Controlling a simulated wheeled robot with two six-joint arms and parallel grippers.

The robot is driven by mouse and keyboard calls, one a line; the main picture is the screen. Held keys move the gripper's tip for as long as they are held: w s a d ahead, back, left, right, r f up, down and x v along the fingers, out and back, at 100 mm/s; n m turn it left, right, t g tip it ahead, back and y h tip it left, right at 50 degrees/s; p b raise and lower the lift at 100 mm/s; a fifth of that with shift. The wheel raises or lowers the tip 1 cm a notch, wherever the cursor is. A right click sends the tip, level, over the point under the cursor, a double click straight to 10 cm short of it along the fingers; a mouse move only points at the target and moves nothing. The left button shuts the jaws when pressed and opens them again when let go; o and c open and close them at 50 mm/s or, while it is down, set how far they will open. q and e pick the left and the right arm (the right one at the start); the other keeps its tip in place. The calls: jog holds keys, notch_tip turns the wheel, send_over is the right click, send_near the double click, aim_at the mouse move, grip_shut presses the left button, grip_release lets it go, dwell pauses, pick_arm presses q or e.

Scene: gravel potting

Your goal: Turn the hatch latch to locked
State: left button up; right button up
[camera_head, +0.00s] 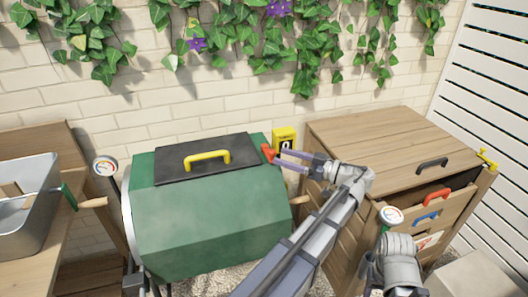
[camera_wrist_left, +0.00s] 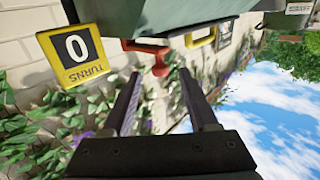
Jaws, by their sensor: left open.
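The green drum (camera_head: 205,225) has a dark hatch (camera_head: 165,165) on top with a yellow handle (camera_head: 207,158). The red latch (camera_head: 268,153) is at the hatch's right side, and it also shows in the left wrist view (camera_wrist_left: 160,67). My left gripper (camera_head: 279,157) is open at the latch's right side. In the left wrist view, the latch's knob appears between the tips of the two open fingers; I cannot tell whether they touch it.
A yellow turns counter (camera_head: 284,138) reading 0 stands just behind the latch. A wooden cabinet (camera_head: 390,140) with partly open drawers is close on the right. A grey metal tub (camera_head: 25,205) is on the left bench. An ivy-hung brick wall is behind.

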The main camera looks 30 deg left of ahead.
pick_arm(q)
jog(key=shift+s+a+r, duration=0.1)
jog(key=shift+s+a, duration=0.05)
jog(key=shift+a, duration=1.85)
jog(key=shift+s+a, duration=0.15)
jog(key=shift+a, duration=1.85)
grip_shut()
